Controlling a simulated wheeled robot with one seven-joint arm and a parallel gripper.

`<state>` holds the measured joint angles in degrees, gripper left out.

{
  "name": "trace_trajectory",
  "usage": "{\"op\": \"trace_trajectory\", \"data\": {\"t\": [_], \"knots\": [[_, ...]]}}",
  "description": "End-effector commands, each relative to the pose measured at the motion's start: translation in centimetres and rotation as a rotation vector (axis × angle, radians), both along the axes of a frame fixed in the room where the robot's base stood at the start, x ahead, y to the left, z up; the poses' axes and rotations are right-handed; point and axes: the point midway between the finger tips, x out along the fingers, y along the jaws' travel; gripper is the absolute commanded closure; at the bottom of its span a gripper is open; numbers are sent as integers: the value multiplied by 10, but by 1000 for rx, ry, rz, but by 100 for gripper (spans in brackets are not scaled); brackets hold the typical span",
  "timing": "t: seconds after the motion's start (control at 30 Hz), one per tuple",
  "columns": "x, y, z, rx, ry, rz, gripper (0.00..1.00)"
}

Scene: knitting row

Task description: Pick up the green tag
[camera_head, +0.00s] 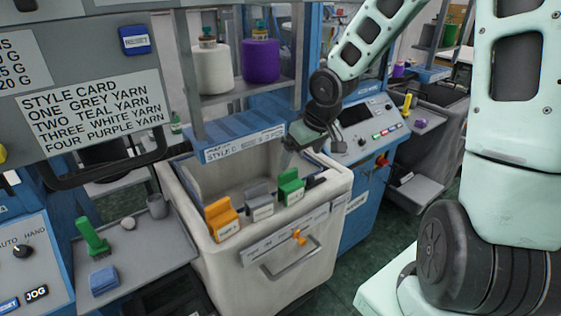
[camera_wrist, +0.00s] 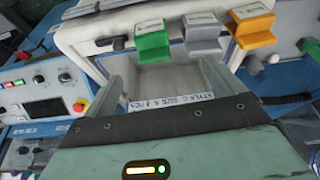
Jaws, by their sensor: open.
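The green tag (camera_head: 290,187) is clipped upright on the near rim of the white bin (camera_head: 215,240), to the right of a grey tag (camera_head: 260,201) and an orange tag (camera_head: 221,219). In the wrist view the green tag (camera_wrist: 153,46) is beyond my fingertips, between their two lines, with the grey tag (camera_wrist: 203,32) and orange tag (camera_wrist: 253,25) to its right. My gripper (camera_head: 289,152) is over the back right part of the bin, behind the green tag. It is open and empty, with its fingers (camera_wrist: 160,75) spread apart and not touching the tag.
A dark piece (camera_head: 314,182) is on the rim right of the green tag. A blue labelled ledge (camera_head: 238,141) is at the bin's back. A shelf with white and purple yarn cones (camera_head: 261,61) stands behind. A side tray (camera_head: 150,250) holds another green object (camera_head: 93,238).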

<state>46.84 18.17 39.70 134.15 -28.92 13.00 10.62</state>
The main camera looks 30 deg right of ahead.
Motion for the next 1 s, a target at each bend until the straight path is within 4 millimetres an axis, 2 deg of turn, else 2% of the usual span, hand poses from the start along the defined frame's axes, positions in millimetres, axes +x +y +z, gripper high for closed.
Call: {"op": "trace_trajectory", "data": {"t": [0.03,0.13,0.23,0.73,0.9,1.0], "knots": [[2,-10,17,6,-11,-18,6],[5,-20,23,11,-24,-33,6],[7,-24,20,14,-30,-39,6],[41,-20,-68,12,-28,-34,6],[50,-20,-86,12,-30,-36,6],[52,-20,-91,12,-30,-37,6]]}}
